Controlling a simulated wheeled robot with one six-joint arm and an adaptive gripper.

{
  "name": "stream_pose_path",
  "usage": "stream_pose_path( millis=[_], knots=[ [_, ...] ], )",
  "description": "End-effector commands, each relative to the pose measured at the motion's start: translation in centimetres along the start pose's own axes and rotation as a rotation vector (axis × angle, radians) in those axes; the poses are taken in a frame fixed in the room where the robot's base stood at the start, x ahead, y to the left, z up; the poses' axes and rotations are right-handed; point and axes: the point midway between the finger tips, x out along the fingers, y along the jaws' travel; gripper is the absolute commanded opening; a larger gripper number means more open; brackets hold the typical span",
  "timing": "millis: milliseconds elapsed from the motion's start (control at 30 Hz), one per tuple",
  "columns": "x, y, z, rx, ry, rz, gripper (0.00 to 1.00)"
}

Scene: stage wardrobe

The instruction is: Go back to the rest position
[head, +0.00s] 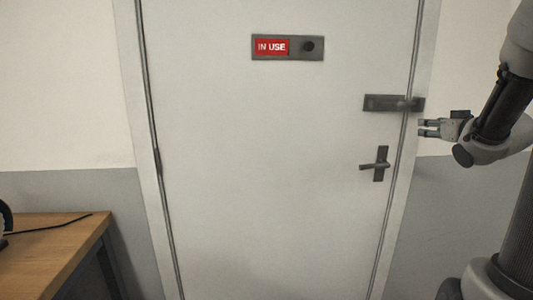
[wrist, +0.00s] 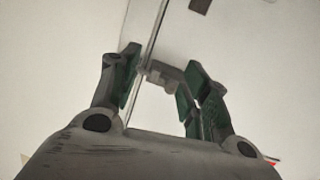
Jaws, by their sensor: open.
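My gripper (head: 421,127) is open and empty at the right of the head view, beside the door's right edge and a little below the dark bolt latch (head: 380,103). The bolt latch spans the gap between the white door (head: 270,200) and its frame. In the wrist view my gripper (wrist: 160,68) shows its two green-padded fingers spread apart. A small grey fitting (wrist: 162,74), probably part of the latch, appears between them beyond the tips; I cannot tell the exact distance. The door is shut.
A dark lever handle (head: 380,165) sits below the latch. A wooden table (head: 50,250) with a black cable stands at the lower left.

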Motion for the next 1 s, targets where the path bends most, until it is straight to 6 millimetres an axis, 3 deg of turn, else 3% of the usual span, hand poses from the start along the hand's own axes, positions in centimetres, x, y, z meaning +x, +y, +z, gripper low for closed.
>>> stream_pose_path(
  millis=[100,200,267,400,600,667,800,1000],
  knots=[
    [-1.9,3.5,6.7,-0.003,-0.268,0.154,0.46],
    [-6.1,4.8,10.9,0.011,-0.505,0.262,0.46],
    [-8.9,4.2,12.7,0.025,-0.637,0.296,0.46],
    [-16.1,-0.2,15.3,0.072,-0.915,0.292,0.46],
    [-25.7,-9.9,15.6,0.111,-1.161,0.109,0.46],
    [-27.3,-12.1,15.1,0.106,-1.166,0.052,0.46],
    [-28.1,-15.0,13.2,0.063,-1.073,-0.043,0.46],
    [-28.2,-16.5,11.9,0.009,-1.010,-0.106,0.46]
  ],
)
